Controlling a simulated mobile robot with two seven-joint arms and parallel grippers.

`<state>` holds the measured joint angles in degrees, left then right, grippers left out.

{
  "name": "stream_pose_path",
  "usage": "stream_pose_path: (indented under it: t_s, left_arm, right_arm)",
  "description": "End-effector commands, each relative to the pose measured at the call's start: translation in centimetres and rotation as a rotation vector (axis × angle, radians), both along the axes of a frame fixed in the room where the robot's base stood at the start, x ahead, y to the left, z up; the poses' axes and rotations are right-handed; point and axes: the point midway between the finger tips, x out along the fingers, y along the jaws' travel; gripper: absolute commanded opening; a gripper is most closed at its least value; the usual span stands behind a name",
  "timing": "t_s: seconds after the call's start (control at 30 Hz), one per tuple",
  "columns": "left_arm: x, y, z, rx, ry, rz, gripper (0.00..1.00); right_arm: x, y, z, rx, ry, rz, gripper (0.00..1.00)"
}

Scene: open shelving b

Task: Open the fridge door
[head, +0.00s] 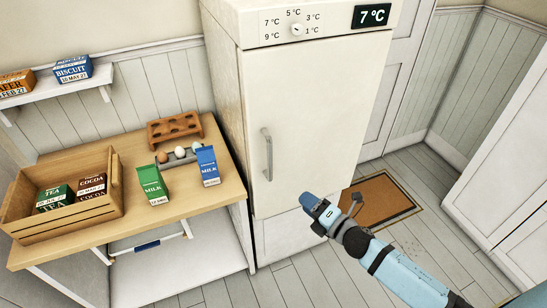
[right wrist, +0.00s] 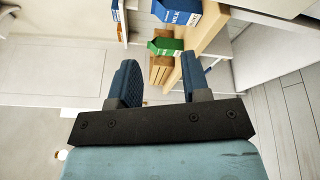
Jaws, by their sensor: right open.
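The fridge (head: 315,120) is a tall cream cabinet in the middle of the head view, with its door shut. A grey vertical bar handle (head: 268,155) is on the left side of the door. My right gripper (head: 309,202) is in front of the lower part of the fridge, below and to the right of the handle, and apart from it. In the right wrist view its two blue fingers (right wrist: 158,64) are spread with nothing between them. I do not make out the handle in that view. My left gripper is not in view.
A wooden table (head: 205,200) left of the fridge holds a crate (head: 98,207), green (head: 151,184) and blue (head: 208,166) milk cartons and an egg tray. A brown doormat (head: 378,200) lies on the floor right of the fridge. Floor is clear around it.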

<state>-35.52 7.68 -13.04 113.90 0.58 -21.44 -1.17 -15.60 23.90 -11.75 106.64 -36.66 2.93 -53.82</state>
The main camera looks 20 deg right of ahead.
Motion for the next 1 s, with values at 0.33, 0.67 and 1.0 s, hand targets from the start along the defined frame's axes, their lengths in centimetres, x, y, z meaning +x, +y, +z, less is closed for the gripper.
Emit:
stream_pose_path:
  t_s: [0.33, 0.67, 1.0]
  left_arm:
    - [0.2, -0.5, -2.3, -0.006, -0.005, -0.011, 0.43]
    - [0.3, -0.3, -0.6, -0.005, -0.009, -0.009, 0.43]
    - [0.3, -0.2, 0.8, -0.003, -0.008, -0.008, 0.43]
  right_arm:
    - [7.2, -3.9, 4.4, -1.046, -0.574, 0.238, 0.43]
    - [10.8, -1.8, 5.0, -1.086, -0.595, 0.243, 0.43]
    - [16.5, 2.1, 4.8, -1.082, -0.593, 0.244, 0.43]
